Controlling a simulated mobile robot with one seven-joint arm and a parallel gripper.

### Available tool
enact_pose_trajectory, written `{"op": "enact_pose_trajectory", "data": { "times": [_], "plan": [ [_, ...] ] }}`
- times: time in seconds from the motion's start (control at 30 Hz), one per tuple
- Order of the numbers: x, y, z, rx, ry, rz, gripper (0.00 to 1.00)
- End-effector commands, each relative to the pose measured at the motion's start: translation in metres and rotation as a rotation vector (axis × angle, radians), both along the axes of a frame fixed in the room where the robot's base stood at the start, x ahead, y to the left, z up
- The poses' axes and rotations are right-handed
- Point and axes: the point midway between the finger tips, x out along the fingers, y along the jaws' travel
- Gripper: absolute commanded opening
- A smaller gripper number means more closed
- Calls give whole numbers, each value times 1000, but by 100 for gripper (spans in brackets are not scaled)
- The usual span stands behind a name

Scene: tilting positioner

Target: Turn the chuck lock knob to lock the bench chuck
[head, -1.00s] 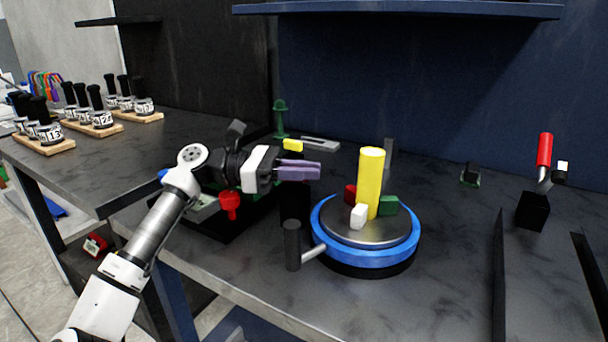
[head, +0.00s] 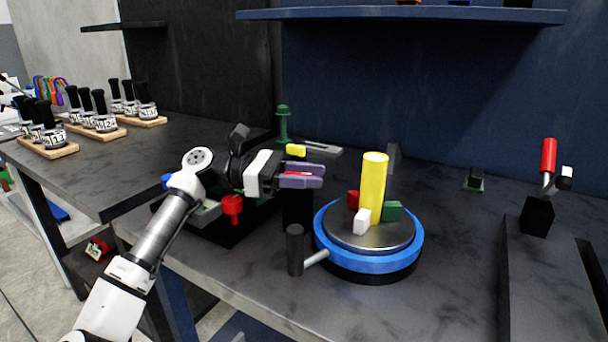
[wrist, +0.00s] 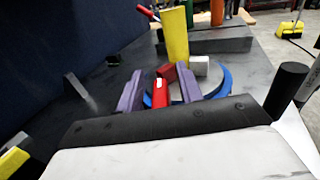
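The bench chuck (head: 400,262) is a blue ring with a silver disc, red, green and white jaws and an upright yellow cylinder (head: 374,185). A red bar with a white mark (wrist: 161,95), which looks like the lock knob, shows between my purple fingers in the wrist view. A red sliver (head: 297,174) shows between them in the head view. My gripper (head: 312,176) is open at the left of the chuck, above a dark post (head: 297,207). In the wrist view, gaps show between the red bar and both fingers (wrist: 160,92). Contact is not visible.
A black upright handle (head: 295,250) on a silver bar stands at the chuck's front left. A red knob (head: 232,207) sits below my wrist. A green post (head: 283,123) stands behind. A red-handled lever (head: 548,158) is at the right.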

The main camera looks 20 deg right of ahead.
Motion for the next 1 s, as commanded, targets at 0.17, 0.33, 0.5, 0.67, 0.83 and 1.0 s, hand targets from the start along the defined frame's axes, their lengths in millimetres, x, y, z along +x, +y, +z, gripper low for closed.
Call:
{"op": "enact_pose_trajectory", "data": {
  "times": [0.17, 0.33, 0.5, 0.67, 0.83, 1.0],
  "plan": [
    [7, 11, 0, -1, 0, 2, 36],
    [25, 40, -1, -2, 1, 5, 36],
    [44, 75, -1, -3, 2, 4, 36],
    [59, 101, 0, -2, 1, 3, 36],
    [67, 115, 0, 0, 0, 1, 36],
    [70, 119, 0, 0, 0, 0, 36]
  ]
}}
